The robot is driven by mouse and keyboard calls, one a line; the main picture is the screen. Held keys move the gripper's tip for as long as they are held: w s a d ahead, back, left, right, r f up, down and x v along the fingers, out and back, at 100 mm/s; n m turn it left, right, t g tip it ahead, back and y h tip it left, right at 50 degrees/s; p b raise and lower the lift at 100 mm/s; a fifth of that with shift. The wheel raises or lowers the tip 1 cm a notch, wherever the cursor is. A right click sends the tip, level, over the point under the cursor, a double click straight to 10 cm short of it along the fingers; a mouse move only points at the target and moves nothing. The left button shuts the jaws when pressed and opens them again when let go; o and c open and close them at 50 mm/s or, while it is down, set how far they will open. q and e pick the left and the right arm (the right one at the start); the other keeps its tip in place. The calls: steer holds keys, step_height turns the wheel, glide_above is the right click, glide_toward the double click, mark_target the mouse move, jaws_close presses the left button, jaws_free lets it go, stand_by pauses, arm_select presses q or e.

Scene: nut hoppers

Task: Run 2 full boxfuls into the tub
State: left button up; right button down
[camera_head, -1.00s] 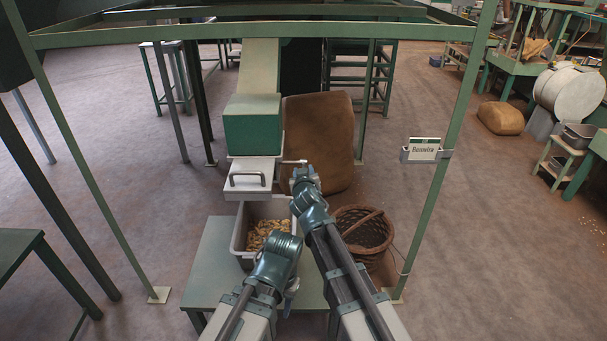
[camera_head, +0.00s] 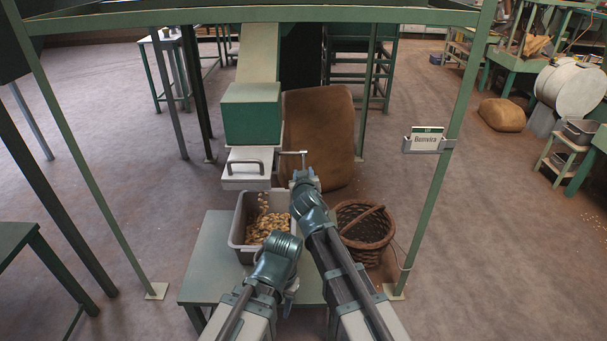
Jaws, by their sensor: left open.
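The grey tub (camera_head: 236,234) stands on a green table below the hopper, with tan nuts (camera_head: 265,230) in it. A trail of nuts shows at its back, seemingly falling in. Above it is the green box (camera_head: 252,114) with a pale metal box (camera_head: 246,182) and its dark handle below. A T-shaped lever (camera_head: 291,153) sticks out to the right. My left gripper (camera_head: 291,284) is low over the table's front, open, mostly hidden by its wrist. My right gripper (camera_head: 304,177) is just below the lever's end, seemingly apart from it; its jaws are unclear.
A wicker basket (camera_head: 366,228) stands on the floor right of the table (camera_head: 207,260). A brown sack (camera_head: 318,120) leans behind.

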steer(key=shift+w, duration=0.15)
stand_by(0.8)
steer(key=shift+c, duration=2.4)
jaws_free()
